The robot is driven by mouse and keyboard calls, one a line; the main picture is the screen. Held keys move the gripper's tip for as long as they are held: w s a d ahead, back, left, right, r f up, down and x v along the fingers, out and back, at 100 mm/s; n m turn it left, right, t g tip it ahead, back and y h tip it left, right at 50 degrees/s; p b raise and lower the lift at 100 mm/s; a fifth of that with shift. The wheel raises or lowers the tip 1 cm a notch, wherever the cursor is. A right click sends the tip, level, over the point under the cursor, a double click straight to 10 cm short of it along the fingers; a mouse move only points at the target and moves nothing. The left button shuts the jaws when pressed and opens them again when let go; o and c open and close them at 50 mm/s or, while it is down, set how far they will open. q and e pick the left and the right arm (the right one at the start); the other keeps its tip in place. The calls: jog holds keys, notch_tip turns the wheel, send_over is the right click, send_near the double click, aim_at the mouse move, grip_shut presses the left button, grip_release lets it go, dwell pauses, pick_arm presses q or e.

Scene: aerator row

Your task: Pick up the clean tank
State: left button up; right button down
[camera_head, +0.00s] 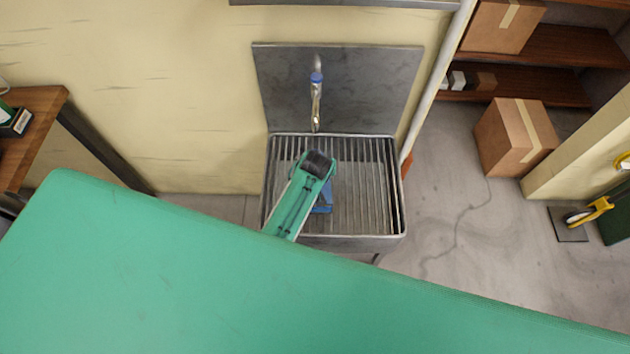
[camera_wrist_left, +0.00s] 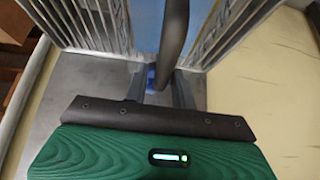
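A blue object (camera_head: 323,199), probably the tank, lies low in the ribbed metal sink (camera_head: 370,243) in the head view, partly hidden by my left arm. In the left wrist view a pale blue surface (camera_wrist_left: 146,22) shows between the ribbed sides, past the fingers. My left gripper (camera_head: 320,160) is over the sink, pointing down, its fingers hidden in the head view. In the wrist view the two dark fingers of this gripper (camera_wrist_left: 160,80) stand apart, with no tank seen between them. My right gripper is not in view.
A tap (camera_head: 316,95) with a blue ring hangs over the sink's back, close to my left gripper. A metal panel (camera_head: 385,85) stands behind. A wooden table (camera_head: 40,100) is at left. A cardboard box (camera_head: 505,140) stands on the floor at right.

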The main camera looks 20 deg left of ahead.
pick_arm(q)
grip_shut()
dwell(1.1)
jog(key=shift+w+r, duration=0.1)
jog(key=shift+w, duration=0.15)
